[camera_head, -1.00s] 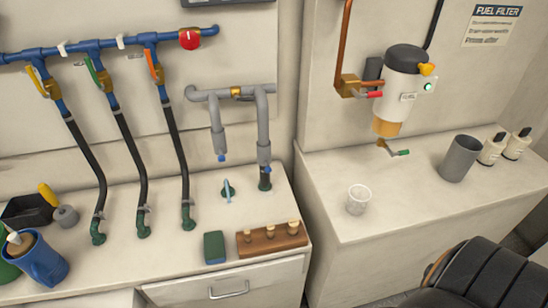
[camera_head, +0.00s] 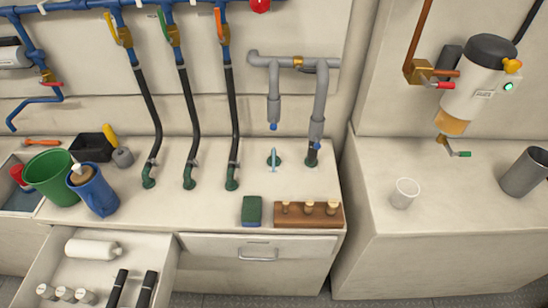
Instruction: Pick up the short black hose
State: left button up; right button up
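In the open drawer (camera_head: 33,292) at the lower left lie two short black cylindrical pieces, a left one (camera_head: 117,289) and a right one (camera_head: 147,289), side by side and cut off by the picture's bottom edge. I cannot tell whether either is a hose. A short black stub (camera_head: 312,154) stands between the right grey pipe and the counter. Three long black hoses, left (camera_head: 150,115), middle (camera_head: 190,120) and right (camera_head: 234,120), run from the blue manifold to green fittings on the counter. Neither of my grippers is in view.
The drawer also holds a white bottle (camera_head: 92,248) and several small white cylinders. A green bucket (camera_head: 48,176), blue jug (camera_head: 97,193), sponge (camera_head: 251,210) and wooden block (camera_head: 290,219) stand on the counter. A white cup (camera_head: 404,193) stands on the right counter, mostly clear around it.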

aim_at(114, 300)
jog(key=k+j, duration=0.1)
jog(key=j, duration=0.85)
jog(key=k+j, duration=0.1)
jog(key=j, duration=1.75)
jog(key=k+j, duration=0.15)
jog(key=j, duration=0.8)
